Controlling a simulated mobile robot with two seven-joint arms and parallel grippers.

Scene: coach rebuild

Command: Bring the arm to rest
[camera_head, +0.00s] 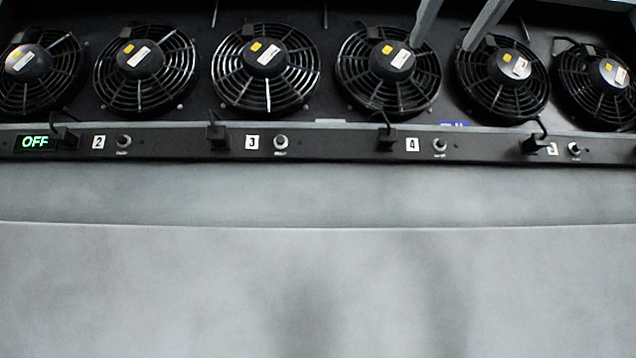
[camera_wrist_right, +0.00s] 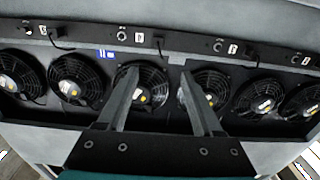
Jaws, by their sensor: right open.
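My right gripper (camera_head: 441,46) reaches in from the top edge of the head view, with its two grey fingers apart over the fan row. It also shows in the right wrist view (camera_wrist_right: 158,72), open, with nothing between its fingers. The fingers overlap the fans in both views, and I cannot tell how far above them they are. My left gripper is not in view.
Several black caged fans (camera_head: 267,62) sit in a dark recess. A black strip (camera_head: 330,145) with numbered labels, knobs and plugs runs along it. A green "OFF" display (camera_head: 35,142) is at its left. A bare grey surface (camera_head: 300,270) fills the foreground.

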